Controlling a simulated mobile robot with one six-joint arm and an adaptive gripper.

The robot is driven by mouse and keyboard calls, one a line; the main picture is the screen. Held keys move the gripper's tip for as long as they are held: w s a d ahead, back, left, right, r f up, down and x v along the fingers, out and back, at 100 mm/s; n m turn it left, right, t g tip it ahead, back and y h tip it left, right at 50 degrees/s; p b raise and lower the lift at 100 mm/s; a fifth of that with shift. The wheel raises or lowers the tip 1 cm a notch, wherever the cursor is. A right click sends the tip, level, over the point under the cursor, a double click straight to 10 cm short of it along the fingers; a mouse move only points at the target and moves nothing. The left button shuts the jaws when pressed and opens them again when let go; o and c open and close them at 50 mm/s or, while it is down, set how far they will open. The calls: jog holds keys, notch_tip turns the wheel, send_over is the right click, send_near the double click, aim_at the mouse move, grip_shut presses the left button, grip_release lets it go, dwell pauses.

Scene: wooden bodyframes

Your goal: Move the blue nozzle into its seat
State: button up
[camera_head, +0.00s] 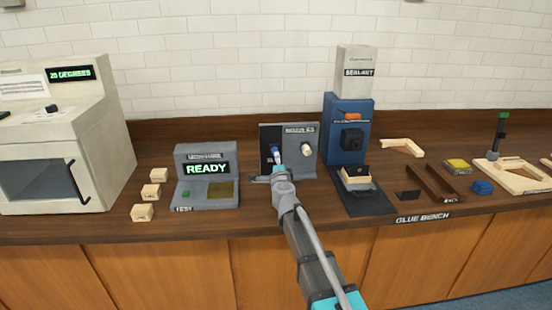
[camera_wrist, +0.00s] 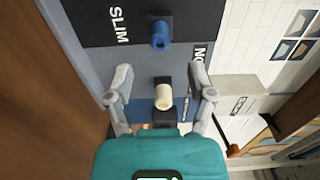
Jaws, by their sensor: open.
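The blue nozzle (camera_head: 275,150) sits on the left, dark half of the upright nozzle board (camera_head: 298,170). In the wrist view the blue nozzle (camera_wrist: 160,35) stands in a black holder beside the word SLIM, beyond the fingertips toward the top edge. A cream nozzle (camera_head: 307,149) sits on the board's right half; in the wrist view the cream nozzle (camera_wrist: 163,97) appears between the fingers. My gripper (camera_head: 277,166) is in front of the board's lower left part; its fingers (camera_wrist: 160,82) are open and empty. The blue sealant dispenser (camera_head: 345,105) carries a black block (camera_head: 352,139); I cannot tell whether this is the seat.
A grey test station (camera_head: 207,178) reading READY stands left of the board, with several small wooden blocks (camera_head: 142,212) and a white oven (camera_head: 50,140) further left. A dark tray (camera_head: 370,203) stands before the dispenser. Wooden frame parts (camera_head: 402,146) lie to the right.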

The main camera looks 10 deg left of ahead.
jog(key=shift+v, duration=2.8)
jog(key=s+d+f+n+g+h+p, duration=0.1)
jog(key=s+d+f+n+g, duration=0.3)
jog(key=s+d, duration=0.4)
jog(key=s+d+f+n+g+h+p, duration=0.2)
jog(key=s+d+f+n+g, duration=0.2)
jog(key=d, duration=1.1)
jog(key=s+d+f+n+g+h+p, duration=0.2)
jog(key=s+d+f+n+g, duration=0.3)
jog(key=s+d+g, duration=0.4)
jog(key=s+d+n, duration=0.1)
jog(key=s+d, duration=0.1)
jog(key=s, duration=0.1)
jog(key=shift+s+d+h, duration=0.25)
jog(key=shift+s+h, duration=0.05)
